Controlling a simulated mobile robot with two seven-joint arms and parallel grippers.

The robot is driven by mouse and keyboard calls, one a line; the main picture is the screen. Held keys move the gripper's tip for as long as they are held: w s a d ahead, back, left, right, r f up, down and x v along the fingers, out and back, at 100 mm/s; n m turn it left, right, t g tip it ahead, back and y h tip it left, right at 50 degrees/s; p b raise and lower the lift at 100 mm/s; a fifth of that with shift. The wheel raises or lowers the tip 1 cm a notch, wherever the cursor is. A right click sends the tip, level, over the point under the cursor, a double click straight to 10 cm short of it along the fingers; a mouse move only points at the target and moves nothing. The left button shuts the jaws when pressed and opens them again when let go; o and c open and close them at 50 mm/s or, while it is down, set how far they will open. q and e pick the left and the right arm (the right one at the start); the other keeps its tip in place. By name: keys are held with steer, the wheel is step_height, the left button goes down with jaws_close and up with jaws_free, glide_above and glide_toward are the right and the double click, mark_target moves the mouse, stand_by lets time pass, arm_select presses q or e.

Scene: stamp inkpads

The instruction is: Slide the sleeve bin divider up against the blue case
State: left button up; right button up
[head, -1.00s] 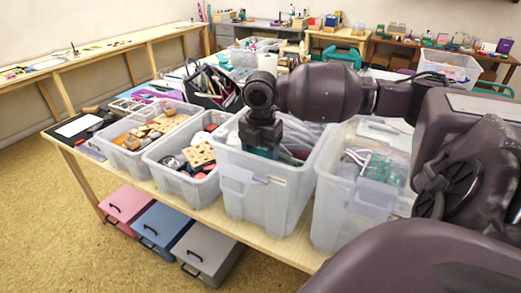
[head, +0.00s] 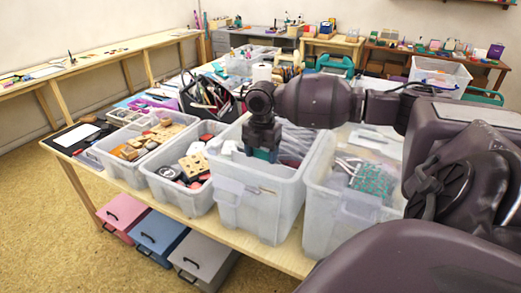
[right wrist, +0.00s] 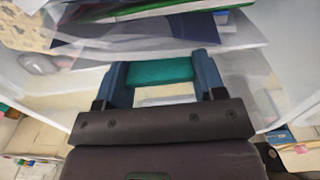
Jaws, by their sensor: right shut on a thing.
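My right gripper (head: 262,154) reaches down into the tall clear sleeve bin (head: 246,207), near its front wall. In the right wrist view its two blue fingers (right wrist: 161,84) are shut on a teal piece (right wrist: 160,72), which seems to be the divider's top. The divider's lower part is hidden. A dark blue flat thing (right wrist: 130,47) lies beyond the fingers in that view and may be the blue case. A gap shows between it and the teal piece. My left gripper is out of view.
Clear bins stand close on both sides: one with a green grid and tools (head: 355,208) to the right, one with wooden blocks (head: 180,198) to the left. Pink, blue and grey drawers (head: 160,235) sit below the table. Open floor lies front left.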

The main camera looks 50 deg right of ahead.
steer(key=o, duration=0.9)
steer(key=shift+c, duration=0.2)
steer(key=o, duration=0.4)
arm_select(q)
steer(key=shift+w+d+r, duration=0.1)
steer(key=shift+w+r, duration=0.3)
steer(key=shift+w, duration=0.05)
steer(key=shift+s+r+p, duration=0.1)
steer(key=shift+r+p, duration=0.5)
arm_select(e)
step_height(320, 180, up, 11)
steer(key=shift+f, duration=0.1)
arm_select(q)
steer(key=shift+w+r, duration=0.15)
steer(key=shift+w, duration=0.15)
